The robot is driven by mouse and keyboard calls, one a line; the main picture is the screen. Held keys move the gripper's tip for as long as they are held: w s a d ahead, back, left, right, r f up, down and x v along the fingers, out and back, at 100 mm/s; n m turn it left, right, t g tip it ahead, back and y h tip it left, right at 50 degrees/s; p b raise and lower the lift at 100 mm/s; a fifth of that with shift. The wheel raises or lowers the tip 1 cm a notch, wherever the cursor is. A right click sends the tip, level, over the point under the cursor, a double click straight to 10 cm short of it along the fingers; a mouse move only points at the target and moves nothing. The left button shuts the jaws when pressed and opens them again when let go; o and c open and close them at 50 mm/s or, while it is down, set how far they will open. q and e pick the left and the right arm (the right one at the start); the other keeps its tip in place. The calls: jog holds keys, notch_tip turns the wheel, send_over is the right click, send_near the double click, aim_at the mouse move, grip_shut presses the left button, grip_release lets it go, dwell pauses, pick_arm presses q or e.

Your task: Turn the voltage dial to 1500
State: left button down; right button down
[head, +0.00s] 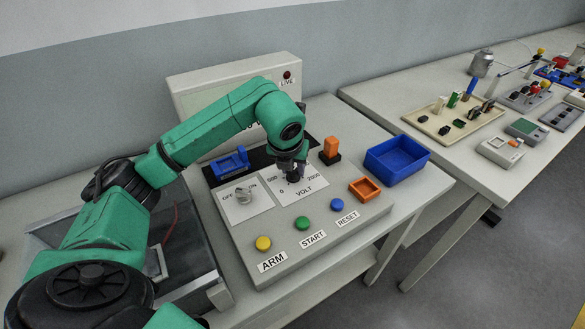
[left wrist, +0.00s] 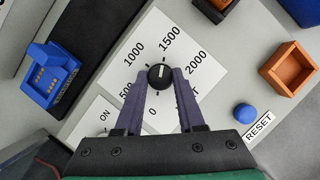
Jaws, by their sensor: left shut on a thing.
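The voltage dial (left wrist: 160,77) is a round black knob with a white mark, on a white plate (left wrist: 188,87) lettered 0, 500, 1000, 1500 and 2000. In the left wrist view the white mark points roughly up the picture, close to the 1500 label; its exact angle is hard to tell. My left gripper (left wrist: 160,80) is shut on the dial, one dark finger on each side. In the head view the left gripper (head: 292,174) comes down over the plate and mostly hides the dial. My right gripper is not in view.
An OFF/ON knob (head: 243,195) and a blue connector (head: 231,163) lie left of the dial. Yellow (head: 263,243), green (head: 302,223) and blue (head: 337,205) buttons line the front. An orange block (head: 331,147), an orange open box (head: 365,188) and a blue bin (head: 397,154) stand right.

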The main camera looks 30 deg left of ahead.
pick_arm(q)
jog(key=shift+w+r, duration=0.1)
jog(key=shift+r, duration=0.05)
jog(key=c, duration=0.5)
grip_release()
jog(key=v, duration=1.4)
jog(key=shift+s+d+r, duration=0.1)
jog(key=shift+s+r, duration=0.1)
jog(key=shift+s, duration=0.15)
jog(key=shift+f, duration=0.1)
